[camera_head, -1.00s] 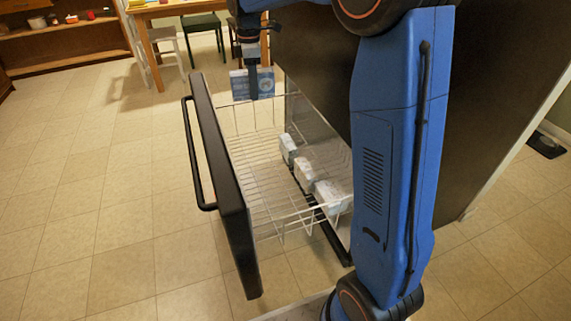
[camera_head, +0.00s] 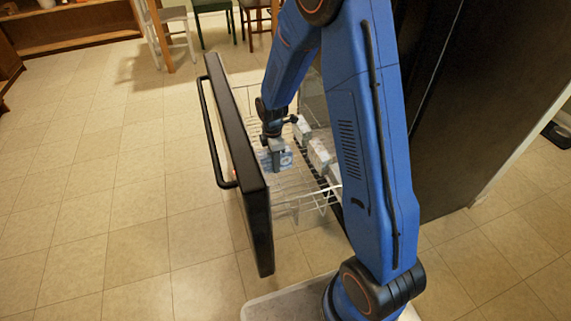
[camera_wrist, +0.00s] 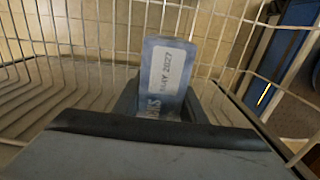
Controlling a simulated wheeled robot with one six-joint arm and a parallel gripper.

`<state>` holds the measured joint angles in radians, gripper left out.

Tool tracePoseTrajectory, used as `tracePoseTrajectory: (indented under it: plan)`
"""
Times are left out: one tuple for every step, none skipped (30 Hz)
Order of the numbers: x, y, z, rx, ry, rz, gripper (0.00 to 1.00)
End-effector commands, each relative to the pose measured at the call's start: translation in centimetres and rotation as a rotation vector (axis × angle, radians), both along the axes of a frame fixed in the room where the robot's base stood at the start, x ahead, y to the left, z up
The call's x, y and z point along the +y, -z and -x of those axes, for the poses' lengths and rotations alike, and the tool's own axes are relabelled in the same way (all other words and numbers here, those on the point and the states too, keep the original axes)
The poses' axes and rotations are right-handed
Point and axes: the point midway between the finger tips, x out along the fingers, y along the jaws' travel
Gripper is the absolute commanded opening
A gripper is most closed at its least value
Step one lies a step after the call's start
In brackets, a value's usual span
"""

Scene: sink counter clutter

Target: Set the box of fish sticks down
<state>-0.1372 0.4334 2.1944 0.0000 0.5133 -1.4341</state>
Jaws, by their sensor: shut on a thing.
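The box of fish sticks (camera_head: 284,158) is blue and white and sits between the fingers of my gripper (camera_head: 276,150), inside the wire basket of the pulled-out drawer. In the wrist view the box (camera_wrist: 168,72) stands upright with a white label reading a date ending in 2027. My gripper (camera_wrist: 160,108) is shut on it. The box is low in the basket (camera_head: 290,190); I cannot tell whether it touches the wire floor.
Several pale boxes (camera_head: 318,155) stand along the basket's right side, partly behind my arm. The dark drawer front (camera_head: 240,165) with its black handle (camera_head: 211,140) bounds the left. The dark appliance body (camera_head: 450,110) is at right. Bare basket floor shows nearer the camera.

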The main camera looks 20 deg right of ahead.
Motion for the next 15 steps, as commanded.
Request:
tracePoseTrajectory:
  plan:
    - [0.0, 1.0, 0.1, 0.004, 0.000, 0.001, 0.06]
    - [0.0, 1.5, 0.0, 0.003, 0.000, 0.000, 0.06]
    - [0.0, 2.1, 0.0, 0.003, 0.000, 0.000, 0.06]
    - [0.0, 2.6, 0.0, 0.003, 0.000, 0.000, 0.06]
    - [0.0, 2.9, 0.0, 0.002, 0.000, 0.000, 0.06]
    - [0.0, 3.3, 0.0, 0.002, 0.000, 0.000, 0.06]
    - [0.0, 3.6, 0.0, 0.001, 0.000, 0.000, 0.06]
    - [0.0, 3.8, 0.0, 0.001, 0.000, 0.000, 0.06]
    - [0.0, 3.9, -0.1, 0.000, 0.000, 0.000, 0.06]
    - [0.0, 4.1, -0.1, 0.000, 0.000, 0.000, 0.06]
    - [0.0, 4.2, -0.1, 0.000, 0.000, 0.000, 0.06]
    - [0.0, 4.4, -0.1, 0.001, 0.000, 0.000, 0.06]
    - [0.0, 4.6, 0.0, 0.001, 0.000, 0.000, 0.06]
    - [0.0, 4.9, 0.0, 0.002, 0.000, 0.000, 0.06]
    - [0.0, 5.4, 0.0, 0.002, 0.000, 0.000, 0.06]
